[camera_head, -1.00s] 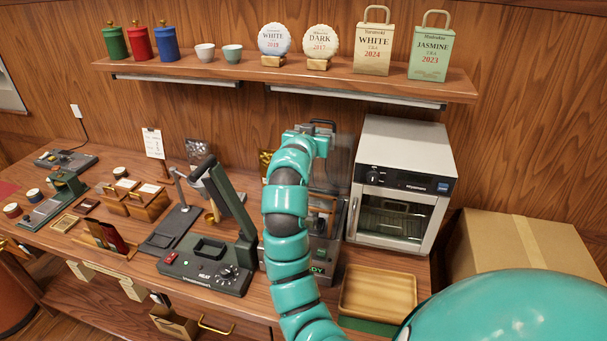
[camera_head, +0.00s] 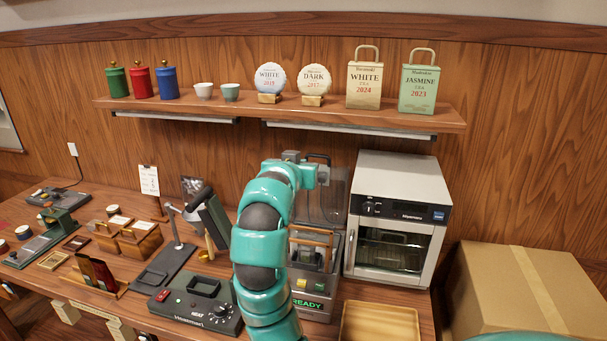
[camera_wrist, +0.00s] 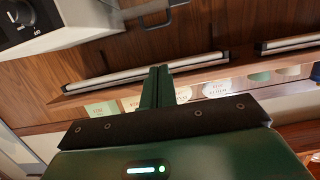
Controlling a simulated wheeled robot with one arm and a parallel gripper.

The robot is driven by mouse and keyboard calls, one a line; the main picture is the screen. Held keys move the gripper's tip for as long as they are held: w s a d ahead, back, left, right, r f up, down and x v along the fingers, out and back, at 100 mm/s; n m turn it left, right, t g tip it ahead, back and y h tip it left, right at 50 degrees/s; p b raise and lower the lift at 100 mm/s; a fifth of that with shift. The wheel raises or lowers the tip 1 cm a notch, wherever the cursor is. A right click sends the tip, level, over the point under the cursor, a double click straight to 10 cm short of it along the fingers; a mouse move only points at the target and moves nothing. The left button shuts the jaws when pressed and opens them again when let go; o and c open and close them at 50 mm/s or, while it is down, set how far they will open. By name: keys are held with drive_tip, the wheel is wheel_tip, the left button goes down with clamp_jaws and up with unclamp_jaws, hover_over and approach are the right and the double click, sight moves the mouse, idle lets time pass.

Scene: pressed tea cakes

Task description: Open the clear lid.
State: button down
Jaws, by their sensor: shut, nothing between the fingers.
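The clear lid (camera_head: 322,205) stands raised and roughly upright over the machine with the green READY display (camera_head: 308,304), in the head view. Its dark handle (camera_head: 319,157) is at the top. In the wrist view, a dark handle (camera_wrist: 168,18) shows at the top edge, beyond my fingertips and apart from them. My gripper (camera_wrist: 160,70) is shut and empty. In the head view my teal arm reaches up in front of the machine and hides its left part. The gripper end is beside the lid's top, with its fingers mostly hidden.
A white oven (camera_head: 397,215) stands close to the right of the lid. A wall shelf (camera_head: 240,106) with tins, cups, tea cakes and bags runs above. A black heat unit (camera_head: 195,305) sits at the left. A wooden tray (camera_head: 380,325) is at the front right.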

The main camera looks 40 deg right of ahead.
drive_tip(key=shift+w+d+r+g+y+p, duration=1.1)
drive_tip(key=shift+w+y+p, duration=0.7)
drive_tip(key=shift+w, duration=2.15)
drive_tip(key=shift+w+d+r+g+y+p, duration=1.1)
drive_tip(key=shift+w+y+p, duration=0.65)
drive_tip(key=shift+w, duration=2.2)
drive_tip(key=shift+s+d+f+g+y+p, duration=0.15)
drive_tip(key=shift+d+f+g+p, duration=0.4)
drive_tip(key=shift+f+p, duration=0.95)
drive_tip(key=shift+s+d+f+g+y+p, duration=0.2)
drive_tip(key=shift+d+f+p, duration=0.55)
drive_tip(key=shift+f, duration=1.5)
drive_tip(key=shift+s+d+f+g+p, duration=0.15)
drive_tip(key=shift+d+f+g+p, duration=0.7)
drive_tip(key=shift+f, duration=1.05)
drive_tip(key=shift+a+t, duration=0.15)
drive_tip(key=shift+t, duration=0.15)
